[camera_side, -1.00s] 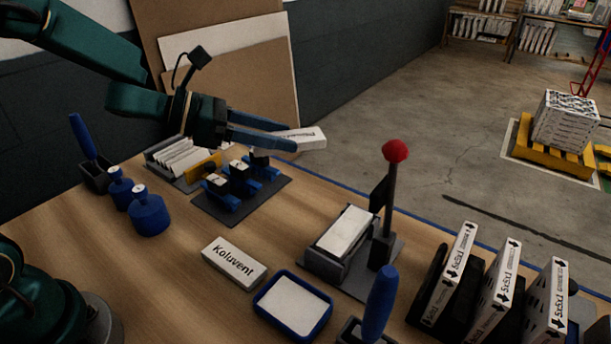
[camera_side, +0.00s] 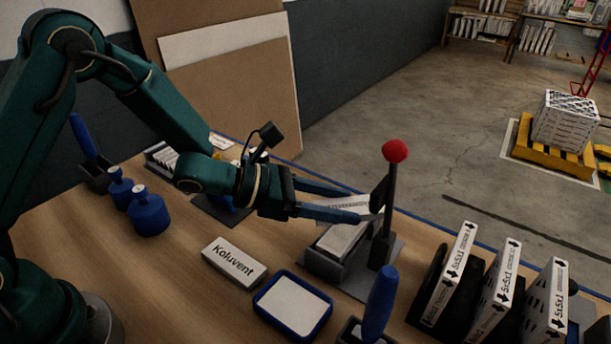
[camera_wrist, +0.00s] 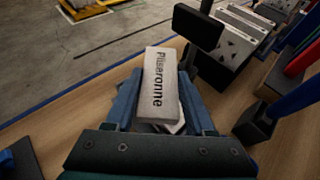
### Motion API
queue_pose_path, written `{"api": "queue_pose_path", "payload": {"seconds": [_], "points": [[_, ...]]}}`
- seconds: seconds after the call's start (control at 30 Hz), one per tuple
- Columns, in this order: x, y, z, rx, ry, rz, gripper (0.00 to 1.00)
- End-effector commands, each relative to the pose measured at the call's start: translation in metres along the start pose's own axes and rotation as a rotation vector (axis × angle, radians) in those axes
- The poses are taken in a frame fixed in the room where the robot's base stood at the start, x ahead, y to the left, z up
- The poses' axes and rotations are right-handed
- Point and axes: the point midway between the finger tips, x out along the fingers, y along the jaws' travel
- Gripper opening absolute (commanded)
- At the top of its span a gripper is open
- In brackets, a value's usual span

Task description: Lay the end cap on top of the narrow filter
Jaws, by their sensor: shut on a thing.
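My gripper (camera_side: 354,204) is shut on a flat white lettered piece (camera_wrist: 158,92), which I take to be the end cap. In the side view the end cap (camera_side: 340,202) shows between the two fingers, partly hidden by the near one. It is above the far end of a white-topped narrow piece (camera_side: 340,241), apparently the narrow filter, in a dark holder (camera_side: 323,266). The side view does not clearly show whether they touch. In the wrist view a white edge (camera_wrist: 178,127) shows beneath the end cap.
A post with a red knob (camera_side: 394,151) stands close beside the holder, near my fingertips. A white Koluvent box (camera_side: 234,262), a blue tray (camera_side: 264,317) and a blue-handled tool (camera_side: 379,303) are in front. Upright boxed filters (camera_side: 450,274) stand at right.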

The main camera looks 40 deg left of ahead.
Motion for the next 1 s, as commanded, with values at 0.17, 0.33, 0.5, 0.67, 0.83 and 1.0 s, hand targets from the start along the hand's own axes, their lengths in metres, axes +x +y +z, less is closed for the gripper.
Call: {"api": "queue_pose_path", "payload": {"seconds": [0.17, 0.33, 0.5, 0.67, 0.83, 1.0], "points": [[0.009, 0.001, -0.023, -0.005, 0.004, 0.0, 0.03], [0.012, 0.001, -0.031, -0.001, 0.0, 0.002, 0.03], [0.012, 0.001, -0.031, 0.0, -0.001, 0.002, 0.03], [0.013, 0.001, -0.033, -0.001, 0.0, 0.001, 0.03], [0.013, 0.001, -0.034, 0.0, -0.001, 0.001, 0.85], [0.013, 0.001, -0.034, 0.0, -0.001, 0.001, 0.85]]}}
